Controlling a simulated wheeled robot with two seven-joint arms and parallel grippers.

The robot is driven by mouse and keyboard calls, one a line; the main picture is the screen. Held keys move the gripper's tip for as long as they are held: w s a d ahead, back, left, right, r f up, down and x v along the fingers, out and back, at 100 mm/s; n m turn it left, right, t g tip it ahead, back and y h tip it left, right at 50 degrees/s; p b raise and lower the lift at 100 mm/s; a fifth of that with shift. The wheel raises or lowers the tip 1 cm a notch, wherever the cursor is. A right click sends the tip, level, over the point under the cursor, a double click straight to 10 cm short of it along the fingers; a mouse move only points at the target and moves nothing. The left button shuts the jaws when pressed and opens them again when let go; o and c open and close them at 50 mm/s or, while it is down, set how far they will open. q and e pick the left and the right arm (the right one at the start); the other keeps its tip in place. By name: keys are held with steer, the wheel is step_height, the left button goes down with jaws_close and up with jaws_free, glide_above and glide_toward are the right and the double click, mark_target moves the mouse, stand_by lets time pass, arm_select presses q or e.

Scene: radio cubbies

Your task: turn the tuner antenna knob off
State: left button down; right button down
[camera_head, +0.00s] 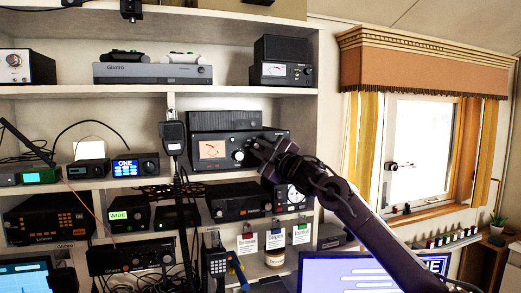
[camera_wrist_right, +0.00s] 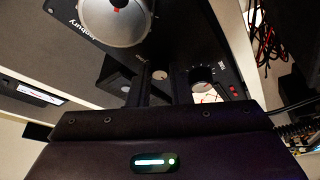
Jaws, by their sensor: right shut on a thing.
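The tuner (camera_head: 212,150) is a black box with a lit meter, on a middle shelf of the cubbies. In the right wrist view its dark front panel (camera_wrist_right: 75,12) shows a big silver dial knob (camera_wrist_right: 115,22), and a small dial with white marks (camera_wrist_right: 203,74). My right gripper (camera_head: 256,150) is at the right part of the tuner's front and covers it there. In the right wrist view my right gripper (camera_wrist_right: 160,88) has its two dark fingers against the panel, shut on a small knob (camera_wrist_right: 160,74) between them. The knob's setting cannot be read. My left gripper is not in view.
More radios fill the shelves around the tuner, with a black radio (camera_head: 240,201) just below. A handset (camera_head: 173,137) with a hanging cord is at its left. Tags (camera_head: 247,243) hang below. A monitor (camera_head: 350,272) stands under my right arm.

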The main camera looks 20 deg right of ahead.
steer(key=c, duration=1.3)
jaws_free()
steer(key=shift+s+d+f, duration=0.15)
steer(key=shift+s+f, duration=0.05)
steer(key=shift+s, duration=0.05)
steer(key=b+v, duration=0.4)
steer(key=v, duration=0.3)
steer(key=shift+s+r, duration=0.1)
steer(key=shift+s, duration=0.05)
